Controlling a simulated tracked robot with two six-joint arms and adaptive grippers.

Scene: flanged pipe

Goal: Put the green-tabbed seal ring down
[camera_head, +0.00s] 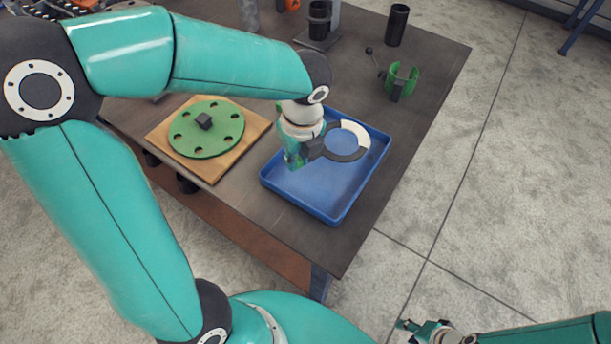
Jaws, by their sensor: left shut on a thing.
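The seal ring (349,156) is a flat ring, mostly dark grey with a white section at its upper right. It is over the right part of the blue tray (325,213). My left gripper (304,155) is over the tray's left side and is shut on the ring at the ring's left edge. The ring's tab is mostly hidden by the gripper, and I cannot make out its colour for certain. I cannot tell whether the ring touches the tray. My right gripper (426,328) is low at the bottom right, away from the table, its finger opening unclear.
A green flange disc (218,145) with holes and a dark knob lies on a wooden board (213,175) left of the tray. A green curved clamp (399,80), a black cup (397,25) and a dark stand (318,22) are behind. The table right of the tray is clear.

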